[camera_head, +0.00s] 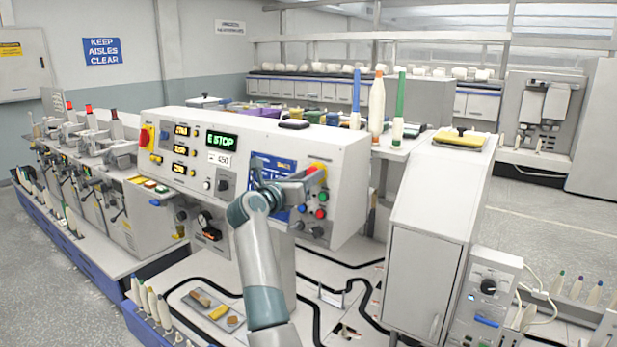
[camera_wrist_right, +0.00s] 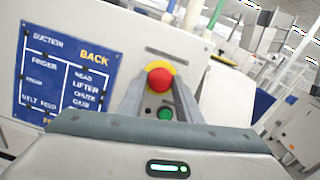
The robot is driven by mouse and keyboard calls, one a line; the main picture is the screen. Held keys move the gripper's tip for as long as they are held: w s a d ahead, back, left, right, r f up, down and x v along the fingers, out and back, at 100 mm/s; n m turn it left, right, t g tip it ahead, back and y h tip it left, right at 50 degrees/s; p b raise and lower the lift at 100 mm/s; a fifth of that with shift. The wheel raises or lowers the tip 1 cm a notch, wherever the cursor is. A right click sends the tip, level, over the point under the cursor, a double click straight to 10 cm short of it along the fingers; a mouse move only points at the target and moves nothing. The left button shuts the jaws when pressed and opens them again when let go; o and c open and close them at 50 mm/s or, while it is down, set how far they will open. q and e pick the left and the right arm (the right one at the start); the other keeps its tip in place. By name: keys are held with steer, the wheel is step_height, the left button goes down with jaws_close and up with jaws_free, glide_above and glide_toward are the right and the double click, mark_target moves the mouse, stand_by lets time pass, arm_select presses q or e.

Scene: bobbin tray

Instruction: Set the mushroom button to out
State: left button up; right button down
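The mushroom button is a red dome on a yellow collar in the right wrist view (camera_wrist_right: 160,79). In the head view its yellow collar (camera_head: 318,166) shows at the upper right of the white machine panel, partly hidden by my gripper. My right gripper (camera_head: 312,177) reaches the panel there. In the right wrist view its two fingers (camera_wrist_right: 160,88) stand apart, one on each side of the button, with nothing else between them. I cannot tell whether the fingertips touch it. The panel's display (camera_head: 222,140) reads E STOP in green. My left gripper is not in view.
A green button (camera_wrist_right: 165,114) sits just below the mushroom button, and further small buttons and knobs are under it. A blue label plate (camera_wrist_right: 68,75) is left of it. A tall grey-white cabinet (camera_head: 430,220) stands to the right. Bobbins (camera_head: 377,105) stand behind the panel.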

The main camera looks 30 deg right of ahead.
steer(key=shift+s+a+b, duration=0.15)
steer(key=shift+a+b, duration=0.3)
steer(key=shift+b, duration=0.1)
steer(key=c, duration=1.3)
jaws_free()
steer(key=shift+a+r, duration=0.15)
steer(key=shift+a, duration=0.1)
steer(key=shift+d, duration=0.1)
